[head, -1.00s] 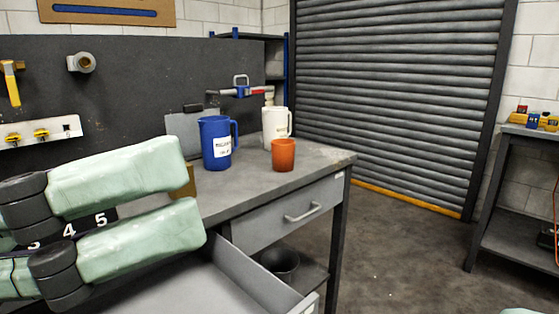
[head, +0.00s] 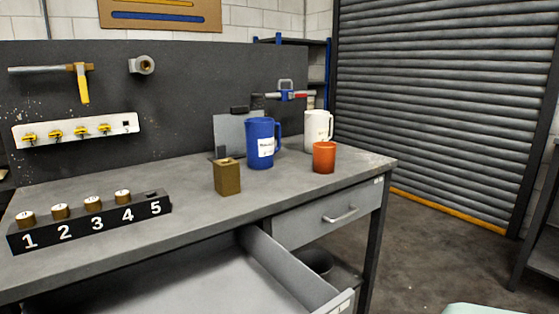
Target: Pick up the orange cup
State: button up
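The orange cup (head: 324,158) stands upright on the grey workbench (head: 190,222), near its right end. A blue pitcher (head: 260,144) with a white label stands just left of it. A white pitcher (head: 318,128) stands close behind it. My gripper is not in view. Only a small pale green piece shows at the bottom right edge, and I cannot tell which part of me it is.
A brass-coloured block (head: 227,177) and a numbered black holder (head: 92,222) with several brass pieces stand on the bench. An open drawer (head: 285,270) juts out below, left of a closed drawer (head: 328,214).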

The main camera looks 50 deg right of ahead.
aim_at(324, 153)
jog(key=l+u, duration=0.1)
jog(key=u, duration=0.7)
jog(key=l+u, duration=0.1)
jog(key=u, duration=0.3)
jog(key=k+u, duration=0.1)
jog(key=u, duration=0.3)
jog(key=k+l+u, duration=0.3)
jog(key=k+u, duration=0.35)
jog(key=k+z, duration=0.45)
jog(key=k+l+z, duration=0.2)
jog(key=k+z, duration=0.2)
jog(key=z, duration=0.45)
jog(key=l+z, duration=0.15)
jog(key=z, duration=0.35)
jog(key=k+l+z, duration=0.1)
jog(key=z, duration=0.35)
jog(key=l+z, duration=0.1)
jog(key=z, duration=0.4)
